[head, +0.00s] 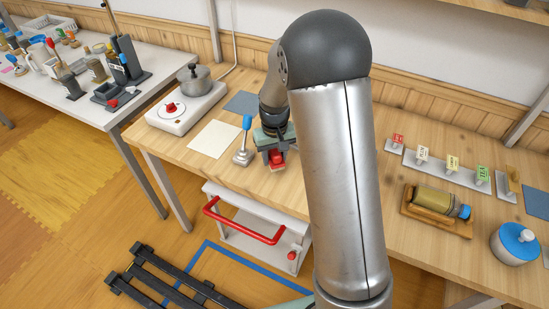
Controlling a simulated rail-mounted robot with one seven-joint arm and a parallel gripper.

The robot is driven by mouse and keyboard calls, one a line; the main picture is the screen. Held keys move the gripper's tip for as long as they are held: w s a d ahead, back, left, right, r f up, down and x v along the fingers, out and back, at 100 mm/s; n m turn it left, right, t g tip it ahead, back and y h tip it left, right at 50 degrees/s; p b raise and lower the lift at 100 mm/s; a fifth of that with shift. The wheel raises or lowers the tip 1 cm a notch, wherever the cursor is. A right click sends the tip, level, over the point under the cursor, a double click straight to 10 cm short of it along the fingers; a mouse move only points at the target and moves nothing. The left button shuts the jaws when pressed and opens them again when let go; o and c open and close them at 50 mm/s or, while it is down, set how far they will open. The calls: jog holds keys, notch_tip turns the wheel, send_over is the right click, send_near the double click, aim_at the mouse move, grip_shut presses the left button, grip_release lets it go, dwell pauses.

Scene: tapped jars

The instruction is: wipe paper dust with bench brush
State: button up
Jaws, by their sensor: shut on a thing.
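My gripper (276,152) is low over the wooden bench, left of the middle of the head view. It is shut on a small red thing with a pale lower edge, which looks like the bench brush (277,160). The brush is at or just above the bench top; I cannot tell if it touches. My fingers hide part of it. I cannot make out any paper dust at this size. A cream sheet (214,138) lies flat on the bench to the left of the brush.
A blue-topped upright tool (244,143) stands close left of my gripper. A white hotplate (185,108) with a pot (194,78) is farther left. Labelled tags, a jar on a wooden cradle (435,217) and a blue-lidded pot (515,245) are right. My arm hides the bench's middle.

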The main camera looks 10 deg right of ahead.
jog(key=shift+w+r+p, duration=0.1)
jog(key=shift+r+p, duration=1.3)
jog(key=shift+r, duration=1.1)
